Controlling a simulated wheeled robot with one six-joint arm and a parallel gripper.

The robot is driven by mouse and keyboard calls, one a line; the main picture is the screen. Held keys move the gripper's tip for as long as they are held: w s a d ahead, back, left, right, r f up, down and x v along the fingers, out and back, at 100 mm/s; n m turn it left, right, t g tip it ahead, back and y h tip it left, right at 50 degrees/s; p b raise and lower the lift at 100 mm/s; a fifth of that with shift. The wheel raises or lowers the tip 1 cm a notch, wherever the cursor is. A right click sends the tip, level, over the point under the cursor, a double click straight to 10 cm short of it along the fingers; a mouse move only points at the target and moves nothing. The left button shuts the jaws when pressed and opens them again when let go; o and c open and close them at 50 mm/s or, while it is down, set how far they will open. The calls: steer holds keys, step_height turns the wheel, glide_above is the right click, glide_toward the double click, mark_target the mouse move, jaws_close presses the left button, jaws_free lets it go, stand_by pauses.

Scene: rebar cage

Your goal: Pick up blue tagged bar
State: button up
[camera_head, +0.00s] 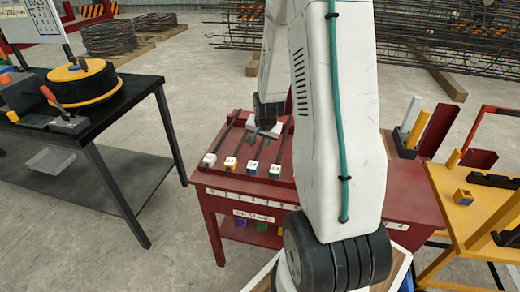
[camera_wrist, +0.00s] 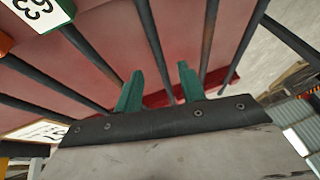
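Several dark bars lie side by side on the red table (camera_head: 240,200), each with a coloured, numbered tag block at its near end. My gripper (camera_head: 266,128) is low over the far part of the bars, partly hidden by my arm. In the wrist view its two green fingers (camera_wrist: 159,88) are apart, with a dark bar (camera_wrist: 153,40) showing between them. I cannot tell which tag that bar carries, or whether the fingers touch it.
A dark workbench (camera_head: 125,95) with a round drum stands at left. A yellow table (camera_head: 470,195) with blocks stands at right. Rebar bundles lie on the floor behind. A green-edged tag (camera_wrist: 42,12) shows at the wrist view's top left.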

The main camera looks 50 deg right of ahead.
mark_target(261, 146)
steer(key=shift+x, duration=2.45)
jaws_close()
